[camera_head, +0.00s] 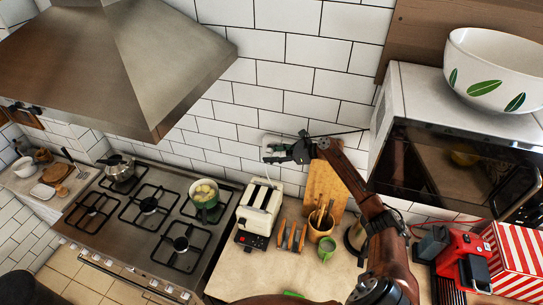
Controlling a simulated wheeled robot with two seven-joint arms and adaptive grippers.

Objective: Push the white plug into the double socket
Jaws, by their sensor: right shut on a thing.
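My right arm reaches up from the bottom right, and its dark gripper (275,153) is at the tiled wall above the toaster. The gripper points left and is shut on the white plug, which the fingers mostly hide. The double socket (272,141) is a pale plate on the wall, right behind the fingers and partly covered by them. I cannot tell whether the plug touches the socket or is in it. My left gripper is not in view.
A cream toaster (262,208) stands below the gripper. A wooden board (323,187) leans on the wall, with a utensil pot (320,228) and green mug (327,248) in front. A microwave (450,150) bearing a white bowl (495,68) is right; the stove (150,215) is left.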

